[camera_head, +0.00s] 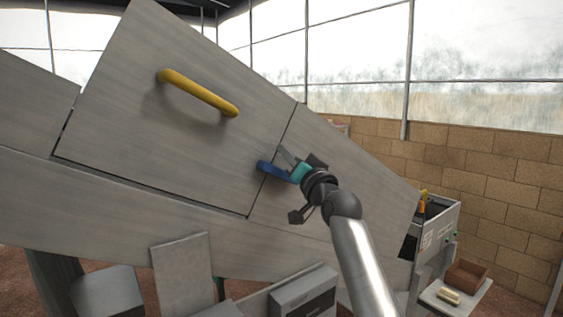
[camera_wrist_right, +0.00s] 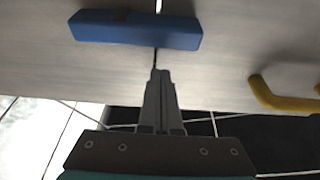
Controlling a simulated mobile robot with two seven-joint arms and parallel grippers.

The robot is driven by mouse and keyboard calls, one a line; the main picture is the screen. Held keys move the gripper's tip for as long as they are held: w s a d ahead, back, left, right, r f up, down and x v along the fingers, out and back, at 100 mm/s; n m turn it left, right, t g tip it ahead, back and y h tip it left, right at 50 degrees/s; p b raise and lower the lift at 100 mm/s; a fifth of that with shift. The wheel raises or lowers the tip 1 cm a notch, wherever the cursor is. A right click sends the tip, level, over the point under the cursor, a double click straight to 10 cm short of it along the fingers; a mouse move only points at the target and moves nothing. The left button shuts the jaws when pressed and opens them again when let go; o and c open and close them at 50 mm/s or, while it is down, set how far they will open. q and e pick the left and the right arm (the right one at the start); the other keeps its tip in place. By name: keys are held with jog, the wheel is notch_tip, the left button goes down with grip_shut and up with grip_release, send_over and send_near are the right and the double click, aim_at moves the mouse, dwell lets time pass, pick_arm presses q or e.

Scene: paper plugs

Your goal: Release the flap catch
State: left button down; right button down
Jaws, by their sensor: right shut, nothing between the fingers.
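The blue flap catch (camera_head: 268,169) lies across the seam between the grey flap (camera_head: 130,115) and the neighbouring grey panel (camera_head: 330,160). A yellow bar handle (camera_head: 197,92) is fixed on the flap, and the flap looks flush and closed. My right gripper (camera_head: 282,153) is shut and empty beside the catch, on the neighbouring panel's side in the head view. In the right wrist view the closed fingertips (camera_wrist_right: 157,73) point at the seam. The catch (camera_wrist_right: 137,30) lies just beyond them, with a small gap in the picture. My left gripper is not in view.
A brick wall (camera_head: 480,170) and windows stand behind the sloping machine. At the right are a grey control box (camera_head: 437,232) and a small shelf with a brown box (camera_head: 467,274). Below the sloping body are grey boxes (camera_head: 304,292) and a panel (camera_head: 182,272).

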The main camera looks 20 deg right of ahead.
aim_at(278, 173)
jog(key=shift+s+a+f, duration=0.2)
jog(key=shift+a+f, duration=0.15)
jog(key=shift+f, duration=0.35)
jog(key=shift+s+a+f, duration=0.15)
jog(key=shift+a+f, duration=0.2)
jog(key=shift+f, duration=0.3)
jog(key=shift+f+n+b, duration=0.1)
jog(key=shift+n+b, duration=0.3)
jog(key=shift+a+y, duration=0.1)
jog(key=shift+y, duration=0.2)
